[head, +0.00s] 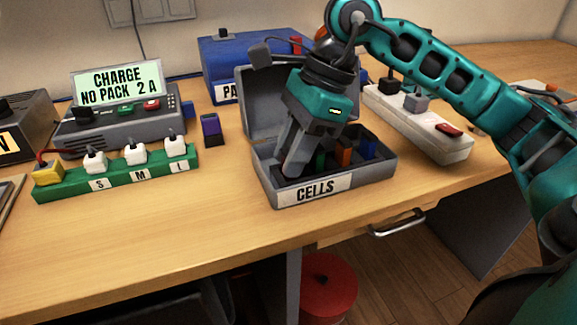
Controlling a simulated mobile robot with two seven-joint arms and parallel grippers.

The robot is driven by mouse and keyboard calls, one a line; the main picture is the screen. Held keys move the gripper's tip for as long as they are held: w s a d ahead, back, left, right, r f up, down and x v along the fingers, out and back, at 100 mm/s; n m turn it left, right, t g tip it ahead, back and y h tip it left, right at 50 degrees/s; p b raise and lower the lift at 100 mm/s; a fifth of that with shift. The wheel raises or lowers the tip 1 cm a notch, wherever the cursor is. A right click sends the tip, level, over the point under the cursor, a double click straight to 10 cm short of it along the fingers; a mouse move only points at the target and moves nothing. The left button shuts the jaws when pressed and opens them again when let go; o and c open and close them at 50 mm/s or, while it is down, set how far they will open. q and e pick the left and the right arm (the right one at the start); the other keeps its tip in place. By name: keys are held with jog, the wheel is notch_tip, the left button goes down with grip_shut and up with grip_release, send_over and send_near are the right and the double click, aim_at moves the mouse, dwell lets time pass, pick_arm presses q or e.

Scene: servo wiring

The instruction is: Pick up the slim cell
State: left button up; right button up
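A grey open box labelled CELLS (383,178) stands at the middle of the table, its lid tipped back. Inside it are a green cell (320,159), an orange cell (344,155) and a blue cell (369,148). I cannot tell which of them is the slim cell. My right gripper (287,171) reaches down into the left part of the box, left of the green cell. Its fingers look close together, but whether they hold anything is hidden. My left gripper is not in view.
A purple and black block (211,130) stands left of the box. A green strip (120,176) with white plugs and a charger (120,128) reading "NO PACK 2 A" are further left. A blue box (222,62) stands behind, a white power strip (440,135) right. The front table is clear.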

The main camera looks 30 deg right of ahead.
grip_shut()
jog(key=shift+r, duration=0.5)
notch_tip(320, 180, up, 19)
jog(key=p, duration=0.5)
jog(key=shift+p, duration=0.3)
